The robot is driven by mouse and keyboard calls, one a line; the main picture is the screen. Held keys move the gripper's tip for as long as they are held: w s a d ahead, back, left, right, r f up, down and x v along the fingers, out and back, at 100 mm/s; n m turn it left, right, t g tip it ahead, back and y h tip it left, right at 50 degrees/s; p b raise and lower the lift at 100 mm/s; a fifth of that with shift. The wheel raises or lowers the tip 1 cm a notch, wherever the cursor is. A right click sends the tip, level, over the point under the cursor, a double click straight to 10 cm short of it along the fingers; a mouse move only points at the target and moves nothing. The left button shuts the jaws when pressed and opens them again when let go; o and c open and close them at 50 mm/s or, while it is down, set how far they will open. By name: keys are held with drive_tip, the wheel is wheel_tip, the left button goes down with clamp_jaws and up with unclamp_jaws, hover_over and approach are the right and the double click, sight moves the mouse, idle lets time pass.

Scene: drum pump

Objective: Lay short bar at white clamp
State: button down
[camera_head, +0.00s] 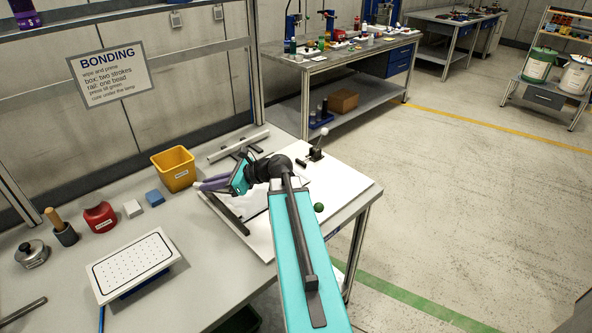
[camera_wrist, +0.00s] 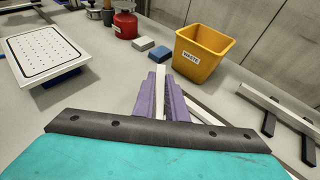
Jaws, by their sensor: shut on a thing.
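My gripper (camera_head: 203,184), with purple fingers, is over the left edge of a white board at the right part of the bench. In the wrist view its fingers (camera_wrist: 161,88) are closed on a pale bar, the short bar (camera_wrist: 163,70), whose end sticks out beyond them. The rest of the bar is hidden by the fingers and wrist. A clamp with a white ball knob, the white clamp (camera_head: 316,152), stands at the board's back right corner, well to the right of my gripper. A green ball knob (camera_head: 319,207) shows beside my arm; its clamp is mostly hidden.
A longer pale bar (camera_head: 239,146) rests on dark supports behind my gripper. A yellow waste bin (camera_head: 173,169), blue block (camera_head: 154,198), white block (camera_head: 132,208) and red can (camera_head: 100,217) stand left. A perforated plate (camera_head: 135,264) lies nearer. The board's right side (camera_head: 345,185) is clear.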

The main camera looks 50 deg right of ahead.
drive_tip(key=s+d+m+h, duration=0.1)
drive_tip(key=s+d, duration=0.1)
drive_tip(key=d, duration=0.5)
drive_tip(key=s+d+m+t+h, duration=0.1)
drive_tip(key=s+d, duration=0.1)
drive_tip(key=d, duration=0.5)
drive_tip(key=s+d+f+m+h, duration=0.1)
drive_tip(key=s+d+m+h, duration=0.1)
drive_tip(key=d, duration=0.5)
drive_tip(key=shift+s+d+t+b, duration=0.15)
drive_tip(key=shift+s+t+b, duration=0.2)
drive_tip(key=shift+t+b, duration=0.05)
drive_tip(key=s+d+m+h, duration=0.1)
drive_tip(key=s+d, duration=0.3)
drive_tip(key=d, duration=0.1)
drive_tip(key=s+d+m+h, duration=0.1)
drive_tip(key=s+d+h, duration=0.1)
drive_tip(key=d, duration=0.4)
drive_tip(key=s+d+m+h, duration=0.1)
drive_tip(key=s+d, duration=0.4)
drive_tip(key=shift+s+d+f+m+t+b, duration=0.15)
drive_tip(key=shift+s+f+m+t+b, duration=0.1)
drive_tip(key=shift+s+m+t+b, duration=0.05)
